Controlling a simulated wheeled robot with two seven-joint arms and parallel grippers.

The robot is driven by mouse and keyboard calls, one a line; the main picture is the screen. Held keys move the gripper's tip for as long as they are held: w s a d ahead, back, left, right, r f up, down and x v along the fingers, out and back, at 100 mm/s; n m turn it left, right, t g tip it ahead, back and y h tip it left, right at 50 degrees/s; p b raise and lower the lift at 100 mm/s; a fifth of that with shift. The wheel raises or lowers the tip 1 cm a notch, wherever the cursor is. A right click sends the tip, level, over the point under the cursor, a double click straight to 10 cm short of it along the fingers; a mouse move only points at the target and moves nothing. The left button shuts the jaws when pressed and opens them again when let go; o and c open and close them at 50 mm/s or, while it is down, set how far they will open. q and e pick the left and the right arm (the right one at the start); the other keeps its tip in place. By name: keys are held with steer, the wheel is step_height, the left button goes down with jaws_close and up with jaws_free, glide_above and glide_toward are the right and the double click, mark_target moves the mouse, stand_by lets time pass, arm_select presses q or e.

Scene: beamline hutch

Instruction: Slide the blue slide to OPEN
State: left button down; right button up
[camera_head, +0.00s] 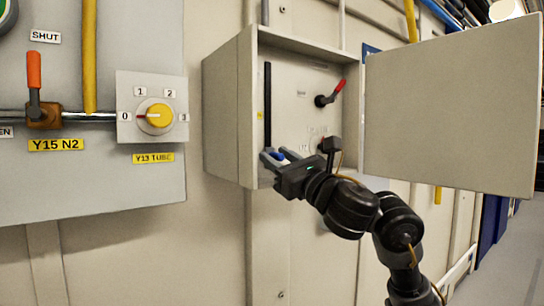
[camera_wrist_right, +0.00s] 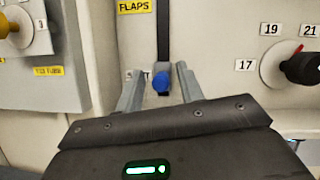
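The blue slide (camera_head: 277,155) is a small blue knob at the low end of a dark vertical track (camera_head: 267,105) inside an open grey cabinet. In the right wrist view the blue slide (camera_wrist_right: 161,82) sits between the two fingers, below the dark track (camera_wrist_right: 163,35). My right gripper (camera_head: 279,158) is at the cabinet's lower left, its fingers open on either side of the knob. In the right wrist view a gap shows between my right gripper's fingers (camera_wrist_right: 157,84) and the knob. Lettering near the knob is mostly hidden by a finger. My left gripper is out of view.
The cabinet door (camera_head: 450,120) stands open at the right. A yellow dial (camera_head: 155,115) and an orange-handled valve (camera_head: 35,85) are on the left panel.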

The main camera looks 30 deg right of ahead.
steer(key=shift+w+r, duration=0.1)
steer(key=shift+w, duration=0.15)
steer(key=shift+c, duration=0.5)
